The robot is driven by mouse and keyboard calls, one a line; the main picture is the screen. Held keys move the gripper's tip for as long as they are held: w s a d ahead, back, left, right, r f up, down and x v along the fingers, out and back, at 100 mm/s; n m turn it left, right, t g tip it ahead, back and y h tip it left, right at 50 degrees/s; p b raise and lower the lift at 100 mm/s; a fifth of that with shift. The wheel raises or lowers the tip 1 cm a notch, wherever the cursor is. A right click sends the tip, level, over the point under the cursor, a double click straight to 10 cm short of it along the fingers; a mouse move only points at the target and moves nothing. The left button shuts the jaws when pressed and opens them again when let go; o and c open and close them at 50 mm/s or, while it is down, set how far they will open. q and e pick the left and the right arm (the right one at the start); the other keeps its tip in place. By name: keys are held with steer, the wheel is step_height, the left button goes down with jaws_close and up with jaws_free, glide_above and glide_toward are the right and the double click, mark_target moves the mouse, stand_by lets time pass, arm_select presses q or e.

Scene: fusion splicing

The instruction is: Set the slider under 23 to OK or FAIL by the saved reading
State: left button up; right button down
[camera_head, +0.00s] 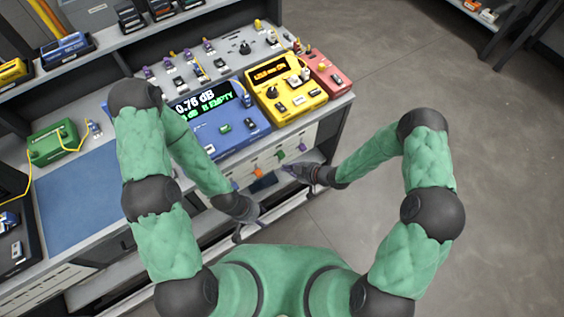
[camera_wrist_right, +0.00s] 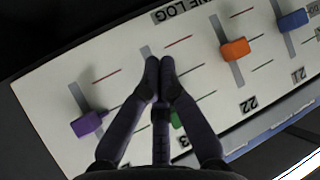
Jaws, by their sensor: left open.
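The line log panel (camera_wrist_right: 120,62) fills the right wrist view, with coloured sliders in slots. The slider under 23 has a green knob (camera_wrist_right: 177,119), partly hidden behind my right gripper (camera_wrist_right: 159,70); the label is also partly covered. The green knob also shows in the head view (camera_head: 281,156). My right gripper is shut, its fingertips together over the upper part of that slot, with nothing visible between them. My left gripper (camera_head: 246,228) is open and empty, low in front of the bench. The blue device's screen (camera_head: 205,103) reads 0.76 dB, with a partly hidden green line ending in EMPTY.
An orange knob (camera_wrist_right: 235,50) at 22 and a blue knob (camera_wrist_right: 293,20) at 21 lie to the right; a purple knob (camera_wrist_right: 88,123) lies to the left. A yellow device (camera_head: 285,90) and a red device (camera_head: 328,75) stand on the bench above the panel.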

steer(key=shift+s+d, duration=0.75)
steer(key=shift+s, duration=0.35)
steer(key=shift+s+d, duration=0.75)
steer(key=shift+s, duration=0.3)
steer(key=s+d+m+g+h, duration=0.2)
steer(key=s+d+m+h, duration=0.1)
steer(key=s+m, duration=0.4)
steer(key=s+d+m+g+h, duration=0.2)
steer(key=s+d+m, duration=0.2)
steer(key=s+m, duration=0.3)
steer(key=shift+s+f+m+g+h, duration=0.4)
steer(key=shift+s, duration=0.1)
stand_by(4.0)
